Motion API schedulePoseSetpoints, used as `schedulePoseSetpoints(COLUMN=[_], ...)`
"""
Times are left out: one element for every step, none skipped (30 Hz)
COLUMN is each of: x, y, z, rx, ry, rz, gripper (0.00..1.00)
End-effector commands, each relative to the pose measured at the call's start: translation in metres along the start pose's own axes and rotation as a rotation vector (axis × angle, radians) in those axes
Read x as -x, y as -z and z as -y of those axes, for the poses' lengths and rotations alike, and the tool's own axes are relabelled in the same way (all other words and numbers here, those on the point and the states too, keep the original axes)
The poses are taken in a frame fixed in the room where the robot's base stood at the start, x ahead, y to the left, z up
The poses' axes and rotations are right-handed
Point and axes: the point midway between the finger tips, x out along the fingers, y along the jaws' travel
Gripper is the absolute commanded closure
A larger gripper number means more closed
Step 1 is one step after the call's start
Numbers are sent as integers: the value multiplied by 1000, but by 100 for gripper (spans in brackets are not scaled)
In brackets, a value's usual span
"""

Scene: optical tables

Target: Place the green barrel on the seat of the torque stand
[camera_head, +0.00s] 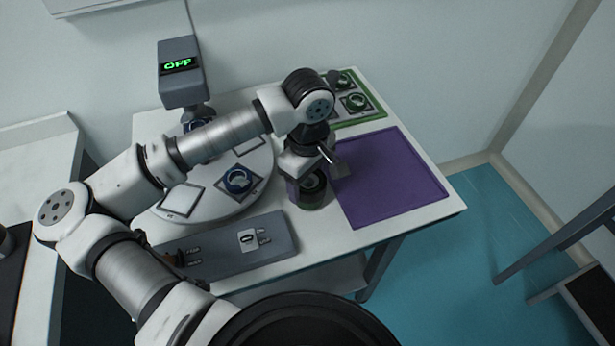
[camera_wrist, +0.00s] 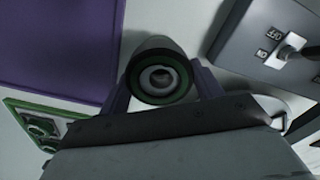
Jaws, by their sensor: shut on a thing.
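The green barrel (camera_head: 314,198) is a dark cylinder with a green ring, seen between the round platform and the purple mat. In the wrist view its open end with the green rim (camera_wrist: 160,80) faces the camera. My gripper (camera_head: 307,187) is shut on it, with a purple finger on each side in the wrist view (camera_wrist: 163,88). I cannot tell whether the barrel touches the table. A grey post-mounted head reading OFF (camera_head: 181,72) stands over the back of the round platform; it may be the torque stand. My arm partly hides the area below it.
The round white platform (camera_head: 165,212) carries square pads and a blue-ringed part (camera_head: 238,180). A grey switch box (camera_head: 215,254) lies in front. A green-edged tray (camera_head: 364,120) with green-ringed parts is at the back right. The purple mat (camera_head: 390,180) is empty.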

Motion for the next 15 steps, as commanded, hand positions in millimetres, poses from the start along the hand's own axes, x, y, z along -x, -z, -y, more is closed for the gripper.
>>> schedulePoseSetpoints(x=[-2, -3, -3, -4, -3, -2, -2, -2, -2, -2, -2, -2, -2, -2, -2], y=[0, 0, 0, 0, 0, 0, 0, 0, 0, 0, 0, 0, 0, 0, 0], z=[0, 0, 0, 0, 0, 0, 0, 0, 0, 0, 0, 0, 0, 0, 0], rx=[0, 0, 0, 0, 0, 0, 0, 0, 0, 0, 0, 0, 0, 0, 0], ry=[-1, 0, 0, 0, 0, 0, 0, 0, 0, 0, 0, 0, 0, 0, 0], rz=[-1, 0, 0, 0, 0, 0, 0, 0, 0, 0, 0, 0, 0, 0, 0], gripper=[61, 61, 61, 61, 32, 27, 23, 19, 14, 13, 13, 13, 13, 13, 13])
